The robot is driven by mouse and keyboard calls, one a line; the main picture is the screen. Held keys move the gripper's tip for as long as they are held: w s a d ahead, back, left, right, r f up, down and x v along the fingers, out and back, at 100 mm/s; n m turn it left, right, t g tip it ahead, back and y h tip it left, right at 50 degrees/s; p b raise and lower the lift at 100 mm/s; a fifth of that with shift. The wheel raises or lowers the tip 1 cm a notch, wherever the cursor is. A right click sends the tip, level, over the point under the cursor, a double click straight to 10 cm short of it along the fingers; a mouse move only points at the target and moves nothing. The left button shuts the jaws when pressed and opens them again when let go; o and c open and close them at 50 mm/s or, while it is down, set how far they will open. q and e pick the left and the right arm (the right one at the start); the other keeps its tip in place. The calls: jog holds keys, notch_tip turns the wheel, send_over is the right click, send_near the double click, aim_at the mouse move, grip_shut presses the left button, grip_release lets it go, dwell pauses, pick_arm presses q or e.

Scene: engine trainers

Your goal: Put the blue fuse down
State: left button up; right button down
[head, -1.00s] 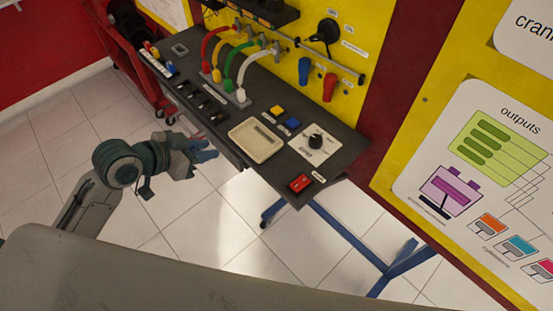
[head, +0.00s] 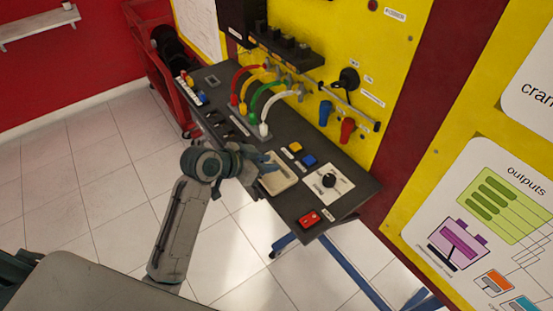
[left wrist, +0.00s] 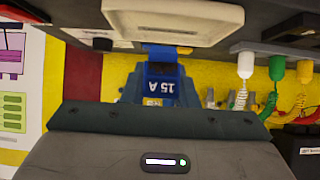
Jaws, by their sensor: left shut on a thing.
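The blue fuse (left wrist: 162,82), marked "15 A", is between the fingers of my left gripper (left wrist: 160,90) in the left wrist view. In the head view my left gripper (head: 264,163) is shut on it at the left edge of the cream tray (head: 287,186). The fuse's far end is close to the tray's rim in the wrist view (left wrist: 170,38). I cannot tell whether it touches. The fuse is mostly hidden by the gripper in the head view. My right gripper is not in view.
Coloured cables (head: 265,95) arch behind the tray. A red cart (head: 150,60) stands at the back left.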

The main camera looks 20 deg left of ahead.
aim_at(284, 164)
pick_arm(q)
jog(key=w, duration=0.1)
jog(key=w+d, duration=0.2)
jog(key=shift+w+f+p, duration=0.15)
jog(key=shift+w+p, duration=0.2)
jog(key=shift+p, duration=0.05)
notch_tip(284, 164, down, 3)
jog(key=shift+r+p, duration=0.1)
jog(key=shift+p, duration=0.6)
jog(key=shift+a+f, duration=0.1)
jog(key=shift+f, duration=0.3)
jog(key=shift+f, duration=0.15)
jog(key=o, duration=0.9)
jog(key=shift+o, duration=0.2)
